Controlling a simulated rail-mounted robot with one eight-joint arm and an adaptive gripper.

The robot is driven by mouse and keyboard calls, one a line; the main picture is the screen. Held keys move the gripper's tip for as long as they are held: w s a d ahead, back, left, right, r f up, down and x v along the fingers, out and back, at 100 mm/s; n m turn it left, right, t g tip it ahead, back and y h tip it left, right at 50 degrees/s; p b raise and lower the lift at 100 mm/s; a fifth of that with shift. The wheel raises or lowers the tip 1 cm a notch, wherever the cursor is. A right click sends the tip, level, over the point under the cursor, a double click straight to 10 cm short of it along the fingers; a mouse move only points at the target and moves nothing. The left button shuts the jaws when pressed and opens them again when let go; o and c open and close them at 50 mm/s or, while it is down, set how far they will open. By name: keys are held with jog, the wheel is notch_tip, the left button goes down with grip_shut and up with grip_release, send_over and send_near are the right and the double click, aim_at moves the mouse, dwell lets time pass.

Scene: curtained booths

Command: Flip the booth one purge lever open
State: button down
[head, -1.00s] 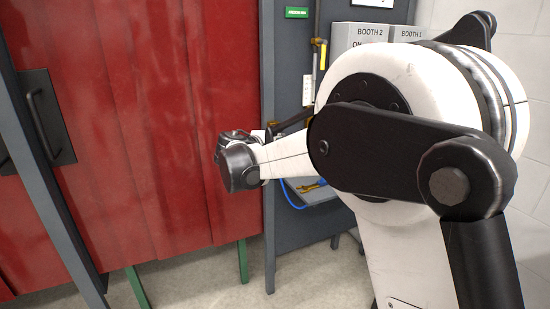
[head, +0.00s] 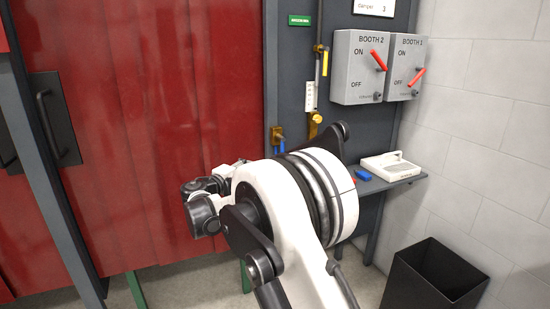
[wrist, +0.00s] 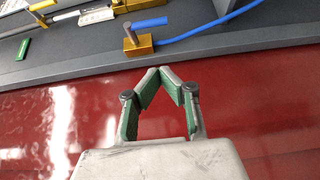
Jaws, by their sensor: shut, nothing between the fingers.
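No label that I can read says purge. In the head view, a brass valve with a blue handle (head: 282,148) is on the dark panel beside the red curtain. The wrist view shows a brass block (wrist: 140,45) with a short post, a blue lever (wrist: 151,22) and a blue hose (wrist: 212,28).
Grey switch boxes marked BOOTH 2 (head: 350,85) and BOOTH 1 (head: 402,60) have red levers. A shelf (head: 372,187) holds a white device (head: 391,166). A black bin (head: 433,278) stands at lower right. The red curtain (head: 150,120) fills the left.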

jog(key=s+d+b+x, duration=0.1)
jog(key=d+b+x, duration=0.1)
jog(key=x, duration=1.1)
jog(key=shift+s+d+b, duration=0.2)
jog(key=shift+b, duration=0.15)
